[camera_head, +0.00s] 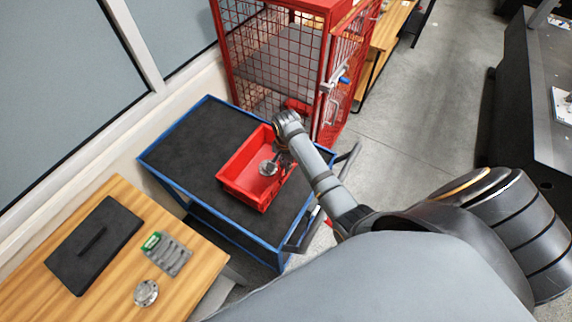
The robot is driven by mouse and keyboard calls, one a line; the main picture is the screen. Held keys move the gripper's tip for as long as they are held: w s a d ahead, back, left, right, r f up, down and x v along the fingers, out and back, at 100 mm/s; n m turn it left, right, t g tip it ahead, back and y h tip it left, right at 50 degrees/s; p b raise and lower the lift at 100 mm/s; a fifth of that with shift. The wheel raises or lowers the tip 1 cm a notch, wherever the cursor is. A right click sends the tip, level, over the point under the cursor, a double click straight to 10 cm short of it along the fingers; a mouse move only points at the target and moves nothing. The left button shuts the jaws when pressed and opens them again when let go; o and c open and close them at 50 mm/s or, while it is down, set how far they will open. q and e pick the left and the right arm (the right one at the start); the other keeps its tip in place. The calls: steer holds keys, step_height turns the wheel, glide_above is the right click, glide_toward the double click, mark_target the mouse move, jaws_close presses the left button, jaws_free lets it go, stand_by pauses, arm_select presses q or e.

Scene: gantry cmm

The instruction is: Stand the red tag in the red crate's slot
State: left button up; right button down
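The red crate (232,187) sits on the dark top of a blue-framed cart in the middle of the head view. My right arm comes in from the right, and its gripper (281,158) points down over the crate's right side. The fingers are small and dark here, so I cannot tell whether they are open or shut or hold anything. A round silver metal part (267,168) shows inside the crate, close to the fingers. I cannot make out the red tag or the crate's slot. My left gripper is out of view.
The blue cart (188,142) has free room on its top left of the crate. A red mesh cage (268,55) stands behind it. A wooden table (70,297) at lower left holds a black plate (90,250), a grey-green block (168,255) and a metal disc (146,292).

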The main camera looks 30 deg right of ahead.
steer(key=c, duration=1.4)
jaws_free()
steer(key=shift+c, duration=0.2)
steer(key=o, duration=0.3)
steer(key=shift+r, duration=0.1)
steer(key=shift+r, duration=3.4)
